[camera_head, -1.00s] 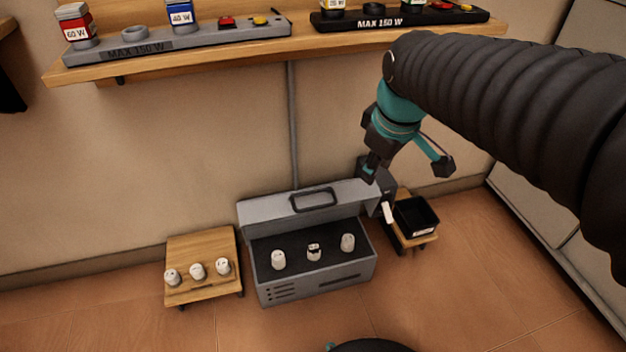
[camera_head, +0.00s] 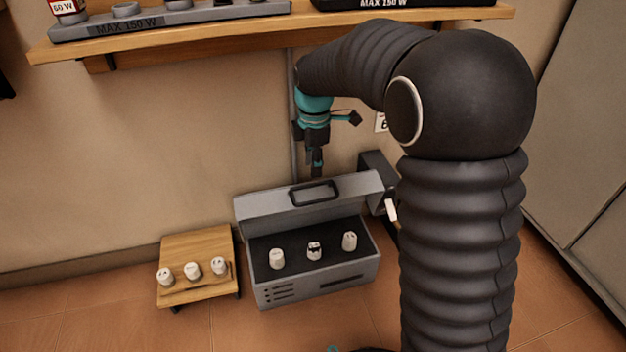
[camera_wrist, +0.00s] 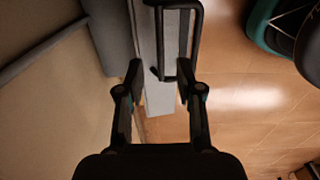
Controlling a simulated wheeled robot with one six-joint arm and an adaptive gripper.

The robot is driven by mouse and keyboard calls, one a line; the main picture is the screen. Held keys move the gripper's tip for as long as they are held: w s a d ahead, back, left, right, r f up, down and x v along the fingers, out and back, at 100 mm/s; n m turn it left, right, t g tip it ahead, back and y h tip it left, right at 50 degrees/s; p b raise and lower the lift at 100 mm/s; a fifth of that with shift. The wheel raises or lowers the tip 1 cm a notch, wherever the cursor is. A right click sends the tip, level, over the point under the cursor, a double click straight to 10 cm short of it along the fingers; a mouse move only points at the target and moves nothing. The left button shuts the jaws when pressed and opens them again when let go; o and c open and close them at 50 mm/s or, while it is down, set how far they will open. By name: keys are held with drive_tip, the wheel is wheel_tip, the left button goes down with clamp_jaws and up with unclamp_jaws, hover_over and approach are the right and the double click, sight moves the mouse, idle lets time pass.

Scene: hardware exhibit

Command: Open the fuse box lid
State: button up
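The grey fuse box (camera_head: 315,290) stands on the floor against the wall. Its lid (camera_head: 265,206) is raised and leans back, showing the dark inside with three white fuses (camera_head: 314,251). The black lid handle (camera_head: 314,192) is on the lid's face; it also shows in the wrist view (camera_wrist: 197,40). My gripper (camera_head: 317,173) points down at the lid's top edge, just above the handle. In the wrist view my gripper (camera_wrist: 160,72) has its fingers apart, with the lid edge (camera_wrist: 160,100) showing between or beyond them. I cannot tell whether they touch it.
A small wooden stand (camera_head: 200,248) with three white fuses is left of the box. A lever with a white grip (camera_head: 391,211) is at the box's right side. A wooden shelf (camera_head: 200,47) overhangs above. Floor in front is clear.

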drive_tip(key=shift+w+f+b, duration=0.1)
drive_tip(key=shift+f+b, duration=0.35)
drive_tip(key=shift+f, duration=2.3)
drive_tip(key=shift+c, duration=0.3)
clamp_jaws()
